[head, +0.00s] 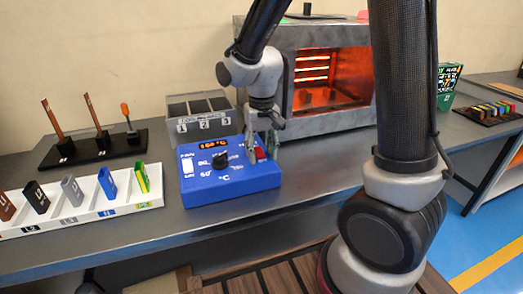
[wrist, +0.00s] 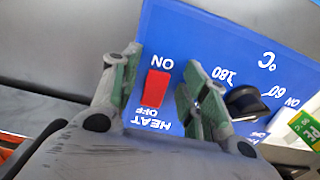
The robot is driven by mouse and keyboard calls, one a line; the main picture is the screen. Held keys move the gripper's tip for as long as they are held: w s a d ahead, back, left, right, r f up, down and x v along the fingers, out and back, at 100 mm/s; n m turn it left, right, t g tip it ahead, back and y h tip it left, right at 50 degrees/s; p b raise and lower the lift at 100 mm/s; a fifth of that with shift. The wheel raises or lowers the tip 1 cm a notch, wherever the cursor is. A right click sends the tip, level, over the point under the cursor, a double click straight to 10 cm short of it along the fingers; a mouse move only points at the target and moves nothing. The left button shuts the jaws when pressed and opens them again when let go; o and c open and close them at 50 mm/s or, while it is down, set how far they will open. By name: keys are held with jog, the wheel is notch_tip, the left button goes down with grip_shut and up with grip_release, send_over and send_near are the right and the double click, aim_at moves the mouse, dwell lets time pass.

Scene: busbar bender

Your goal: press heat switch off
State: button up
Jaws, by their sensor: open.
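The blue control box (head: 228,184) stands on the grey bench in front of the oven. Its red heat switch (wrist: 156,88) shows in the wrist view between the ON and OFF labels; in the head view the red switch (head: 260,154) is partly hidden by my gripper. My gripper (wrist: 154,92) is open and empty, with one finger on either side of the switch. In the head view my gripper (head: 262,146) points down over the right part of the box. Whether it touches the panel I cannot tell.
The oven (head: 330,70) glows orange inside, behind the box. A black dial (head: 220,160) and a lit display sit on the box left of the switch. A numbered grey bin (head: 198,118) stands behind. A white rack (head: 80,214) with coloured holders is at left.

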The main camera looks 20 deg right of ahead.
grip_shut()
jog(key=shift+w+r+g, duration=0.15)
jog(key=shift+w+g, duration=0.05)
jog(key=shift+g, duration=0.65)
jog(key=shift+w+r+g, duration=0.1)
jog(key=shift+w+g, duration=0.1)
jog(key=shift+g, duration=0.65)
grip_release()
jog(key=shift+r, duration=0.1)
jog(key=v, duration=1.2)
